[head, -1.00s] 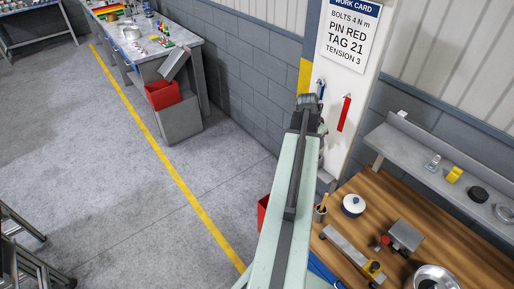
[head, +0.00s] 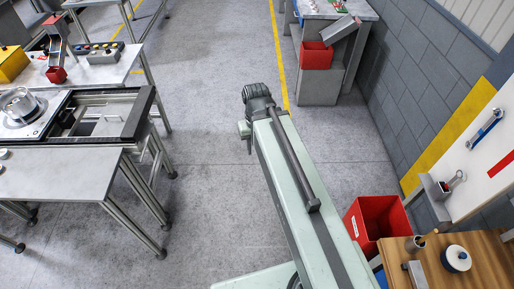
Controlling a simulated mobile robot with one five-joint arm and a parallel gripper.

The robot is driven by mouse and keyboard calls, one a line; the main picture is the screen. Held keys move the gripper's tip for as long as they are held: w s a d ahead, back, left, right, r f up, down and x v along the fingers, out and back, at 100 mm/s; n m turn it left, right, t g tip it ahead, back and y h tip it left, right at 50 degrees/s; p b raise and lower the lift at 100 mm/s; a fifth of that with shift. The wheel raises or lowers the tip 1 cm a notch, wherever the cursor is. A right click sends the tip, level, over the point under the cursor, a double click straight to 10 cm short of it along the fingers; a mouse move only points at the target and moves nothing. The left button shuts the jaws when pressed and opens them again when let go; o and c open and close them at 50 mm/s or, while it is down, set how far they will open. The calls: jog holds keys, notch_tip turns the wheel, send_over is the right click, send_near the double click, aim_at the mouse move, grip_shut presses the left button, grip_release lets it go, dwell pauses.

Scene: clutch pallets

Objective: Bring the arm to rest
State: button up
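My arm, a pale green link with a dark strip along its top, reaches forward from the bottom of the head view over the grey floor. At its far end is a dark joint. The fingers of my gripper do not show, so I cannot see whether it holds anything. The arm's end is over the open aisle, apart from the benches on both sides.
A metal-framed bench (head: 70,178) stands at the left with a machine on top. A wooden bench (head: 482,262) and a red bin (head: 372,222) are at the lower right. A grey cabinet (head: 317,89) stands at the back. The floor (head: 215,110) between is clear.

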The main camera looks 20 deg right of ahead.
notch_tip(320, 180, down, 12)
jog(key=b, duration=1.1)
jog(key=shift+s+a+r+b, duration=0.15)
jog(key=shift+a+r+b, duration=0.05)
jog(key=shift+b, duration=0.1)
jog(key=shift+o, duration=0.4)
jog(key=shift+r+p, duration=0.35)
